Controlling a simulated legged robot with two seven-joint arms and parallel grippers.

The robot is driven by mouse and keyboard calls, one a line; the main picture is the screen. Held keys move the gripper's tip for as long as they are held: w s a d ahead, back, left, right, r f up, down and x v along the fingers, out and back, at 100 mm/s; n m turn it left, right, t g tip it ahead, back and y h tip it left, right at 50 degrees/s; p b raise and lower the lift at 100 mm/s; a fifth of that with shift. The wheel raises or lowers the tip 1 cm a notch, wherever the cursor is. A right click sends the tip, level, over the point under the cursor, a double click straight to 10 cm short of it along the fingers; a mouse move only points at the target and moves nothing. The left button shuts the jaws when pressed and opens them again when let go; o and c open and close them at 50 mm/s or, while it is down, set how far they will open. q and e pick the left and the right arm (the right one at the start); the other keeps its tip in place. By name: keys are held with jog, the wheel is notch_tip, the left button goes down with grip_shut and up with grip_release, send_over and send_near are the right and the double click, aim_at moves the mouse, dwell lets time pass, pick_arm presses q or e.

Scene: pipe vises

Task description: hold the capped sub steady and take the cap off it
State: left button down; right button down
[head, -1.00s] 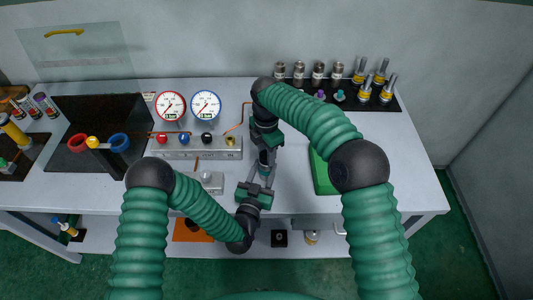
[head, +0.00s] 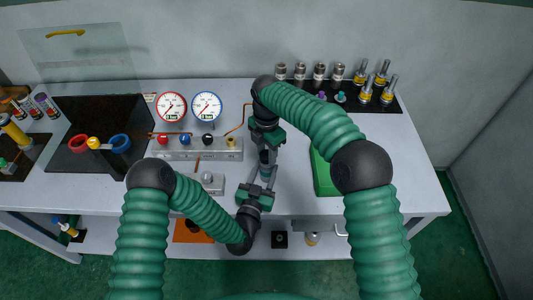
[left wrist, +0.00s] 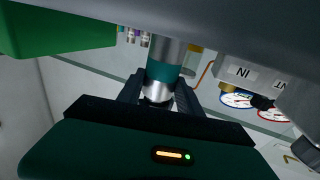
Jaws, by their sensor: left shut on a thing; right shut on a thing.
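The sub is a silver cylinder with a teal band (left wrist: 165,66) in the left wrist view. My left gripper (left wrist: 158,98) is shut on its lower part, one dark finger on each side. In the head view the left gripper (head: 262,178) reaches away from me over the bench, with the sub between its fingers. My right gripper (head: 266,150) comes in from the far side, in line with the left one, and is shut at the sub's other end. The cap is hidden by the right gripper, so I cannot tell whether it is on the sub.
A grey manifold (head: 190,149) with coloured knobs and two gauges (head: 207,106) stand left of the grippers. A green box (head: 324,172) lies to the right. A dark rack (head: 398,101) with several fittings is at the back right. The right front of the bench is clear.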

aim_at(267, 154)
pick_arm(q)
jog(key=shift+f, duration=0.1)
pick_arm(e)
jog(key=shift+r, duration=0.7)
jog(key=shift+r, duration=2.05)
pick_arm(q)
jog(key=c, duration=0.7)
grip_release()
jog(key=b+v, duration=0.1)
jog(key=v, duration=1.1)
pick_arm(e)
jog(key=shift+f, duration=0.85)
